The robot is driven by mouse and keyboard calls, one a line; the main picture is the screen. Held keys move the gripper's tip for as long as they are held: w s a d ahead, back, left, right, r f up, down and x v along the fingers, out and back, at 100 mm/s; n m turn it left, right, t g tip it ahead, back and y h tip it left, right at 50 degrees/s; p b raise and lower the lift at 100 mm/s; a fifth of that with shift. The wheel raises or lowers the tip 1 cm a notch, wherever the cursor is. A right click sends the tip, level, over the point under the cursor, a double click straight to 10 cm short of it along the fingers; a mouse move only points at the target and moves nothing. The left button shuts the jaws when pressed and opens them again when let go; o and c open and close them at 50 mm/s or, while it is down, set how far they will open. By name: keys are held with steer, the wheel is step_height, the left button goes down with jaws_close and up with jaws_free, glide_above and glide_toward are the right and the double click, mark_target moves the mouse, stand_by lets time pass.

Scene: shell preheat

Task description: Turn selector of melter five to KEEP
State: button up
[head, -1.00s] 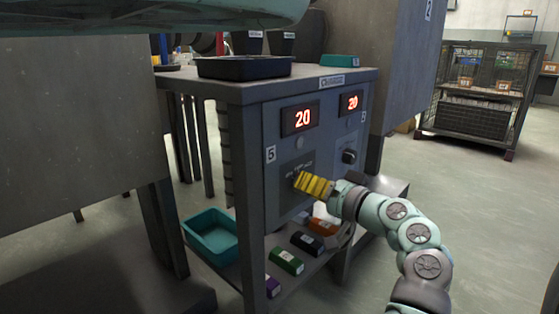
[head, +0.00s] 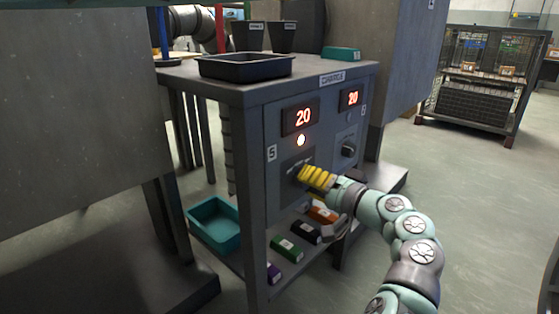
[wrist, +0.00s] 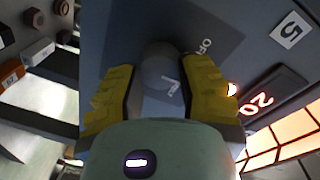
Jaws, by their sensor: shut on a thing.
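Melter five is the left unit on the grey cabinet front, marked by a "5" label (head: 271,153) that also shows in the wrist view (wrist: 291,29). Its red display (head: 301,117) reads 20, and the round lamp (head: 301,140) under it is lit. The grey round selector knob (wrist: 160,70) sits between my yellow fingers in the wrist view. My gripper (head: 302,172) is shut on the knob.
A second unit with a 20 display (head: 349,98) and dark knob (head: 348,149) is to the right. A black tray (head: 245,74) stands on top. A teal bin (head: 213,250) and several coloured blocks (head: 287,248) lie on the lower shelf.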

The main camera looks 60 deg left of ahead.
steer(key=o, duration=1.2)
steer(key=shift+a, duration=0.1)
steer(key=v, duration=1.2)
